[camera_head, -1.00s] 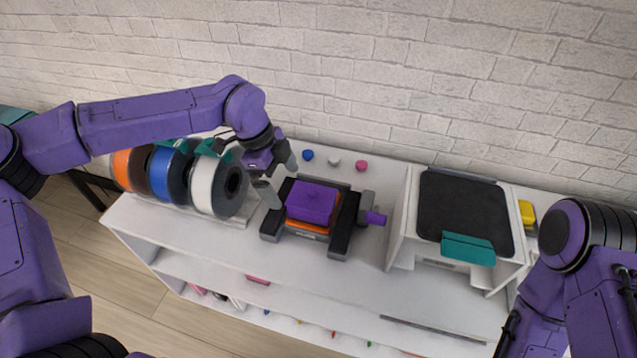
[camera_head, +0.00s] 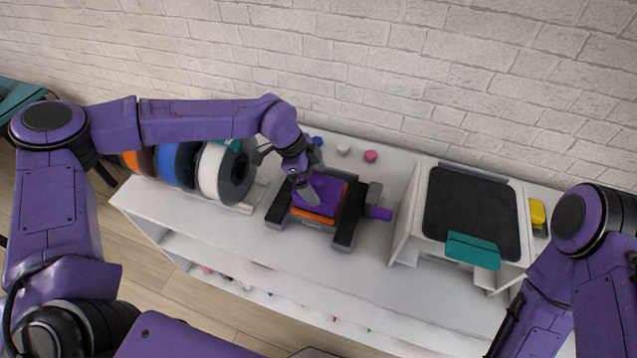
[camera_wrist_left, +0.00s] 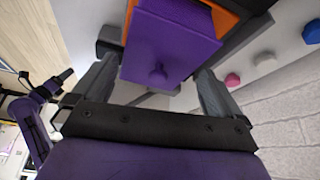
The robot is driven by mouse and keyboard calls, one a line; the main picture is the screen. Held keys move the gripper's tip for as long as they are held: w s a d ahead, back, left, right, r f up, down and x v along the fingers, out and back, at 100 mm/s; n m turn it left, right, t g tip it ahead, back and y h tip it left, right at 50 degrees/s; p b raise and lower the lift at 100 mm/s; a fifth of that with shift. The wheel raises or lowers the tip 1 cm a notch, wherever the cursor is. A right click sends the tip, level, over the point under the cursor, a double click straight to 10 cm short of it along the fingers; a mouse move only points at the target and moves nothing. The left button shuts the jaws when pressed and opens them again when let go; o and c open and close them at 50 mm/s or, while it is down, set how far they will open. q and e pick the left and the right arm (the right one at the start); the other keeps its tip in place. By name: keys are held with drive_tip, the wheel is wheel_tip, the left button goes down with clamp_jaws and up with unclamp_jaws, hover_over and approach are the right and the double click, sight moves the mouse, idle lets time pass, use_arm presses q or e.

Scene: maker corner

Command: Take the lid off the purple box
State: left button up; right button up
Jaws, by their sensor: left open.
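The purple box shows its purple lid (camera_head: 326,192) on top of an orange body (camera_head: 314,216). It sits between the dark jaws of a grey vise (camera_head: 347,222) on the white bench. In the left wrist view the lid (camera_wrist_left: 172,42) has a small round knob (camera_wrist_left: 158,74) and covers most of the orange body (camera_wrist_left: 226,20). My left gripper (camera_head: 308,184) is over the lid, partly hiding it. In the left wrist view its open fingers (camera_wrist_left: 155,85) stand on either side of the knob's end of the lid. Contact cannot be told. My right gripper is out of view.
Filament spools (camera_head: 222,174) stand left of the vise. A white printer-like unit with a black plate (camera_head: 470,215) stands further right. Blue, white and pink knobs (camera_head: 371,156) lie near the brick wall. The bench's front strip is clear.

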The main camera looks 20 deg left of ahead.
use_arm(q)
drive_tip(key=c, duration=0.7)
